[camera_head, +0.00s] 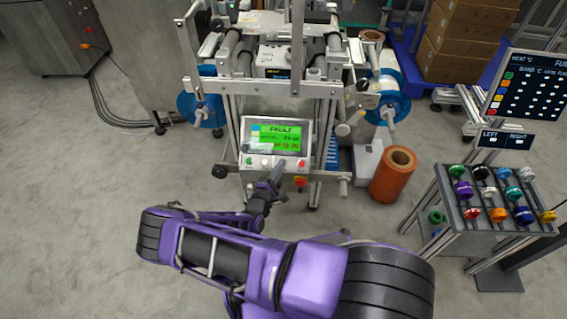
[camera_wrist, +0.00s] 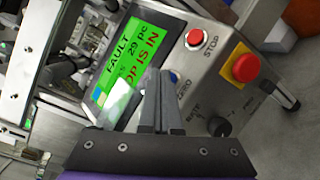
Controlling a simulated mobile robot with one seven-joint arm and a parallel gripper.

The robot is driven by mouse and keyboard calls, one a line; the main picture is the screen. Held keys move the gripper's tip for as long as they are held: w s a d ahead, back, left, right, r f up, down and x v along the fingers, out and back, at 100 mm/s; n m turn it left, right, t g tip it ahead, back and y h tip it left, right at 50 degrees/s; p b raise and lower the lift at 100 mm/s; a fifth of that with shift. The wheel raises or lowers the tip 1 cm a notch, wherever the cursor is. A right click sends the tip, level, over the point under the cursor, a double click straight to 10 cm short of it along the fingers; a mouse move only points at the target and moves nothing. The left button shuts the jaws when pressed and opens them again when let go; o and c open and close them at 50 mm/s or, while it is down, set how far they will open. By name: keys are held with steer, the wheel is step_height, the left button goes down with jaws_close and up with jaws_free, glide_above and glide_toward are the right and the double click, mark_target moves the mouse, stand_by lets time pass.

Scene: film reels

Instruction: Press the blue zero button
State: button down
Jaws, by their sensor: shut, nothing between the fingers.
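The blue zero button (camera_wrist: 173,77) shows in the wrist view as a small blue patch, mostly hidden behind my right fingertip, with the label ZERO below it. In the head view my gripper (camera_head: 276,172) is at the lower edge of the panel, below the screen (camera_head: 277,138).
A red STOP button (camera_wrist: 195,38), a red emergency button on a yellow base (camera_wrist: 243,67) and a black knob (camera_wrist: 219,126) are close by on the panel. An orange roll (camera_head: 393,176) and a rack of coloured reels (camera_head: 488,200) stand to the right.

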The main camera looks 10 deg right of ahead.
stand_by(0.4)
steer(key=shift+s+a+r+p, duration=0.1)
steer(key=shift+s+r+p, duration=0.15)
steer(key=shift+p, duration=0.3)
steer(key=s+r+p, duration=0.2)
steer(key=s+a+r+p, duration=0.1)
steer(key=s+r+p, duration=0.1)
steer(key=p, duration=0.1)
steer(key=shift+a+r, duration=0.1)
steer(key=shift+a, duration=0.05)
stand_by(0.8)
